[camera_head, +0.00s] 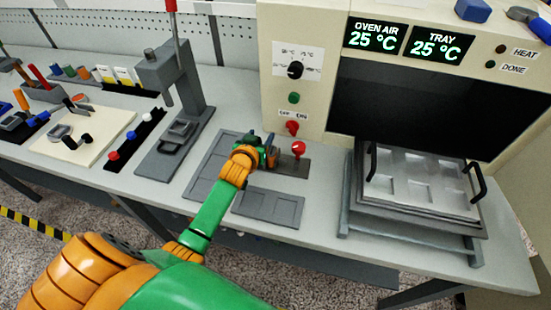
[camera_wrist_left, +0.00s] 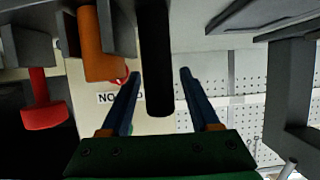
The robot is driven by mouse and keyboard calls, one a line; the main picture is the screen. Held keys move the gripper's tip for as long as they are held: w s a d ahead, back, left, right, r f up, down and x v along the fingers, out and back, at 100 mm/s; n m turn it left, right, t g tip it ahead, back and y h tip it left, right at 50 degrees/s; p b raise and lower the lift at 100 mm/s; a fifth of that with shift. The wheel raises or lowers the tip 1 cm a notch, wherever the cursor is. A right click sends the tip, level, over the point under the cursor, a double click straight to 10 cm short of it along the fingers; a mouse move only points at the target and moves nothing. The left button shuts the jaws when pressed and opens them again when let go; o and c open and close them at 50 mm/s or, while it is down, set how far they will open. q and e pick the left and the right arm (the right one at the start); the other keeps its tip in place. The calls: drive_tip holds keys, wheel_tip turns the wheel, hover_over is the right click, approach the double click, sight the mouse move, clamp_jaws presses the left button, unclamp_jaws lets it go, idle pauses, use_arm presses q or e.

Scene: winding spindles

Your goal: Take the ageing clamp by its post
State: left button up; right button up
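My left gripper (camera_head: 268,142) is over the grey fixture at the bench's middle. In the left wrist view its two blue fingers (camera_wrist_left: 158,85) are open. A dark upright post (camera_wrist_left: 156,55), which looks like the ageing clamp's post, shows between them, with gaps on both sides. Neither finger visibly touches it. An orange cylinder (camera_wrist_left: 100,48) on a grey block is just left of the post. In the head view the clamp is mostly hidden by my gripper and wrist; a small orange part (camera_head: 272,157) shows beside the fingers. My right gripper is not in view.
A red knob (camera_head: 299,148) stands close right of my gripper. A grey tray (camera_head: 268,207) lies in front. The oven (camera_head: 300,25) and its slotted plate (camera_head: 420,185) are right; a grey press (camera_head: 185,85) is left. A parts board (camera_head: 85,145) is far left.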

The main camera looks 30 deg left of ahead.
use_arm(q)
drive_tip(key=shift+s+r, duration=0.1)
drive_tip(key=shift+s, duration=0.05)
clamp_jaws()
idle(1.0)
